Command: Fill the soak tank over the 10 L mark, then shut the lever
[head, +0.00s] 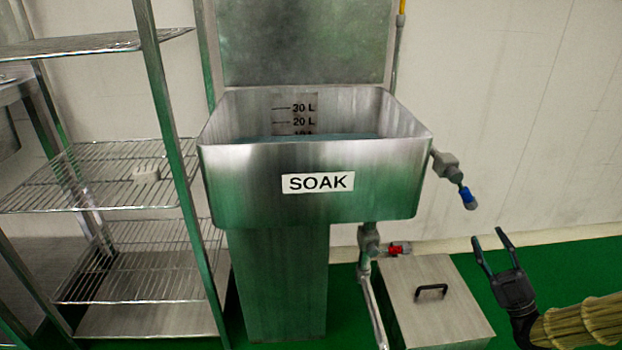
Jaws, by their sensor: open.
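The steel soak tank (240,185) has a SOAK label on its front and level marks on its inner back wall. Bluish water (320,137) shows behind the front rim. Its surface meets the 10 L mark (303,133), whose lower part is hidden; the 20 L and 30 L marks are clear above it. A blue-handled lever (467,198) hangs slanting down from a valve at the tank's right side. A red-handled lever (400,248) sits on the pipe below the tank. My gripper (488,237) is open and empty, below and right of the blue lever, apart from it.
A wire rack (100,180) stands close on the left, with a small pale object (146,173) on a shelf. A steel box with a black handle (432,292) stands on the floor, left of my gripper. The wall right of the tank is clear.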

